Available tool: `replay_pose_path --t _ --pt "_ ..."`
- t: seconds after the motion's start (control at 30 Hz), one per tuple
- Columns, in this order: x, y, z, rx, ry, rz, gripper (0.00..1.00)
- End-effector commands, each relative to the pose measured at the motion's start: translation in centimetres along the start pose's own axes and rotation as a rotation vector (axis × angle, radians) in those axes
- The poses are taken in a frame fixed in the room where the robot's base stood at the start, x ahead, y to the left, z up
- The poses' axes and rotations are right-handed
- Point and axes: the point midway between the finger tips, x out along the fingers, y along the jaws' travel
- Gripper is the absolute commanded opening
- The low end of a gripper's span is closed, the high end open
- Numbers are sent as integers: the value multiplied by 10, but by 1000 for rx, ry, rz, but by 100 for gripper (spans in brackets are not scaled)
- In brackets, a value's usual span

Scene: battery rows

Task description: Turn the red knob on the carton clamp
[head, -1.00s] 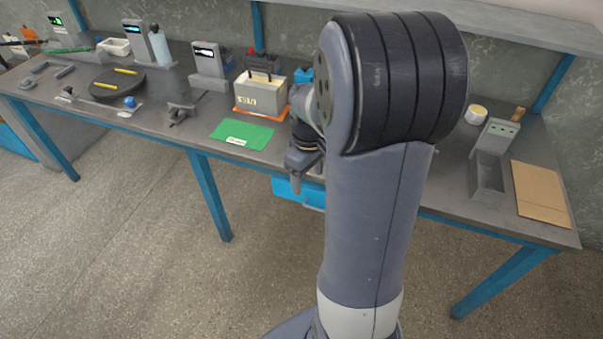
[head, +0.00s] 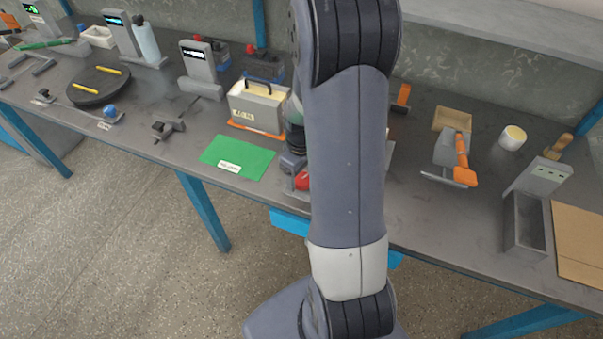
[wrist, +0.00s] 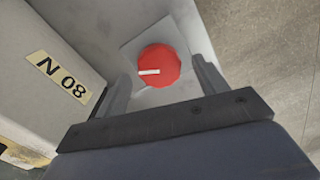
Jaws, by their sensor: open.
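The red knob (wrist: 160,66) shows in the wrist view as a round red disc with a short white mark on its face. It sits on a pale grey square plate (wrist: 134,50). My gripper (wrist: 160,70) is open, with one finger on each side of the knob; I cannot tell if either finger touches it. In the head view a piece of the red knob (head: 302,181) shows beside my arm at the table's front edge. My gripper (head: 292,163) is there too, mostly hidden by my arm, as is the rest of the clamp.
A beige box with a black handle (head: 257,105) stands just left of my gripper, on an orange base. A green mat (head: 238,157) lies in front of it. A grey fixture with an orange handle (head: 450,150) and a grey open bin (head: 525,225) stand to the right.

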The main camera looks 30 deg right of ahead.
Motion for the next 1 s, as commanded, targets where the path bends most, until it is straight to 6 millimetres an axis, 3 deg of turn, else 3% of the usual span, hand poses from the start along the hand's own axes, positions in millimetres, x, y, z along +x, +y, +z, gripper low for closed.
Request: replay_pose_path --t 0.4,0.93,1.0 --pt "8 0 0 0 0 0 67" --pt "7 0 0 0 1 1 24" --pt "7 0 0 1 1 1 24"
